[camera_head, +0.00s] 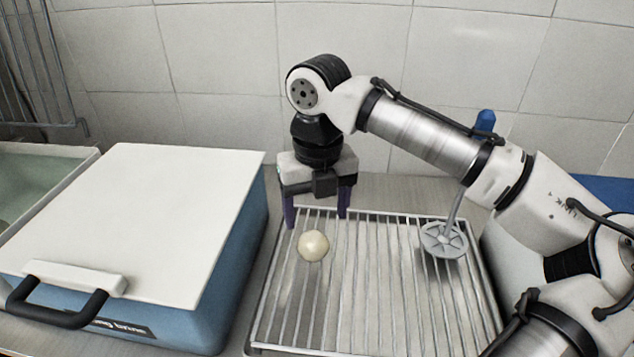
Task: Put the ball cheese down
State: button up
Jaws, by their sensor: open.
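The ball cheese (313,246) is a small pale cream ball. It rests on the left part of a metal wire rack (362,320). My gripper (317,217) points down behind the ball, at the rack's far edge. Its two dark purple fingers are spread apart with nothing between them. The ball is in front of the fingers in this view and looks apart from them. The exact gap in depth is hard to tell.
A blue box with a white lid and black handle (140,225) stands left of the rack. A grey slotted disc on a rod (443,240) is at the rack's right. A tiled wall (230,60) closes off the back. The rack's front middle is clear.

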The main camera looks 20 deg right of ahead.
aim_at(317, 231)
notch_tip(317, 231, up, 7)
jog(key=shift+f, duration=0.2)
